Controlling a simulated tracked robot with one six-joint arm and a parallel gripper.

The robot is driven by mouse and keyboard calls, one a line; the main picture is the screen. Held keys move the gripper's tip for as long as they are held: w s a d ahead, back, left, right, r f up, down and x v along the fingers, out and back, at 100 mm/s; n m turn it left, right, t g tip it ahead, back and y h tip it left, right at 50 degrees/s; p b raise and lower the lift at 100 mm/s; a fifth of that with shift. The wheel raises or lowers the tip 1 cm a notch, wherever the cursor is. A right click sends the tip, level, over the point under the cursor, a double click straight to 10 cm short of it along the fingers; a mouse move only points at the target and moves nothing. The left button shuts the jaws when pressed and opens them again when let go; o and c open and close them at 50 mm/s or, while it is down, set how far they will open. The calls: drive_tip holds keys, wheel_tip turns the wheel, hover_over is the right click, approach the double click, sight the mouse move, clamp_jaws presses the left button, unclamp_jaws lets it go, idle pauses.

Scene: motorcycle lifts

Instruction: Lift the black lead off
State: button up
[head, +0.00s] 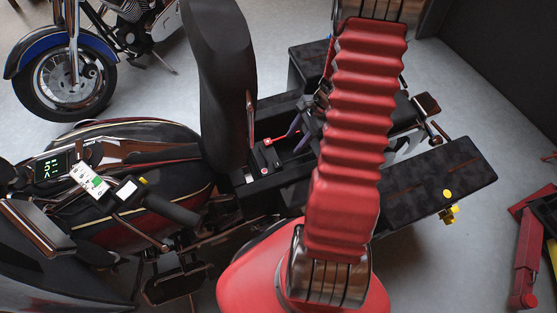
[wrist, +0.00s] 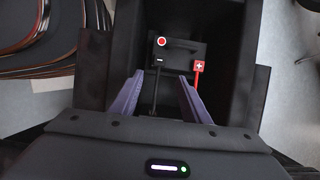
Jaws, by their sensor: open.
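The black lead (wrist: 155,88) runs up the wrist view to the terminal marked with a minus on the dark battery (wrist: 185,50). Its clamp end is dark and hard to tell from the battery. A red lead (wrist: 199,72) with a plus mark is on the battery's right. My gripper (wrist: 160,77) is open, with its two purple fingers apart. In this view the black lead lies between them, nearer the left finger, and no contact shows. In the head view, my gripper (head: 296,128) is over the compartment, partly hidden by my arm; the black lead cannot be made out.
The battery sits in a narrow black compartment (head: 252,190) with raised walls. The raised seat (head: 218,80) stands close on its left. The motorcycle tank (head: 120,150) lies further left. A second motorcycle (head: 75,75) is behind. Grey floor is open at the top middle.

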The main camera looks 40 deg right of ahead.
sight(278, 164)
drive_tip(key=x, duration=1.3)
drive_tip(key=shift+w+a+f, duration=0.1)
drive_tip(key=shift+a+f, duration=0.1)
drive_tip(key=shift+f, duration=0.15)
drive_tip(key=shift+c, duration=0.3)
clamp_jaws()
